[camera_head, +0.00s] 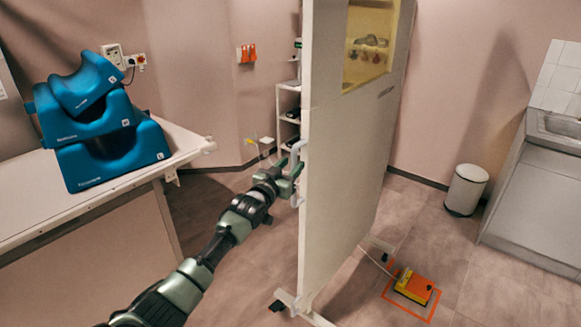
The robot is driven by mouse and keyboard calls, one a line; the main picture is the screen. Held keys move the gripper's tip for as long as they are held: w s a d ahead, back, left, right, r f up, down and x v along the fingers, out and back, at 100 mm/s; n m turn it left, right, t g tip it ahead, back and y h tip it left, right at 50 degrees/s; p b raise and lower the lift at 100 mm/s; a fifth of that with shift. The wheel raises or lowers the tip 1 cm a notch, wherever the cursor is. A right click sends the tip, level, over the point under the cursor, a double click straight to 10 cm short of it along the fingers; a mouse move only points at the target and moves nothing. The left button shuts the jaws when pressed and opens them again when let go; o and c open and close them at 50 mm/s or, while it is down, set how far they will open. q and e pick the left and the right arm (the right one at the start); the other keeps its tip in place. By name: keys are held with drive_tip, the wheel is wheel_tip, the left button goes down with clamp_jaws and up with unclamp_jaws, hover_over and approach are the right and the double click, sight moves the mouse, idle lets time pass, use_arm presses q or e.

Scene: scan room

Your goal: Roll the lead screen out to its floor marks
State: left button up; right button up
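The lead screen (345,180) is a tall pale panel with a yellowish window (369,42) near its top. It stands upright on a low foot with a dark castor (277,305). A white handle (296,150) is on its near edge. My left gripper (293,174) is at this handle, its fingers around or beside it; I cannot tell whether they are closed on it. An orange outline (432,314) is marked on the floor right of the screen. A yellow and orange pedal-like box (413,287) lies inside it. My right gripper is not in view.
A cable (376,262) runs across the floor from the box towards the screen. A white bin (466,189) stands by the back wall, left of a sink counter (535,190). A table (30,205) with blue cushions (110,150) is at the left. A shelf (287,115) stands behind the screen.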

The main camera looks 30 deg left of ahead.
use_arm(q)
drive_tip(key=shift+s+d+f, duration=0.15)
drive_tip(key=shift+s+f, duration=0.1)
drive_tip(key=shift+s, duration=0.05)
drive_tip(key=s+b, duration=0.1)
drive_tip(key=s, duration=0.6)
drive_tip(key=shift+r, duration=0.25)
drive_tip(key=shift+s, duration=0.1)
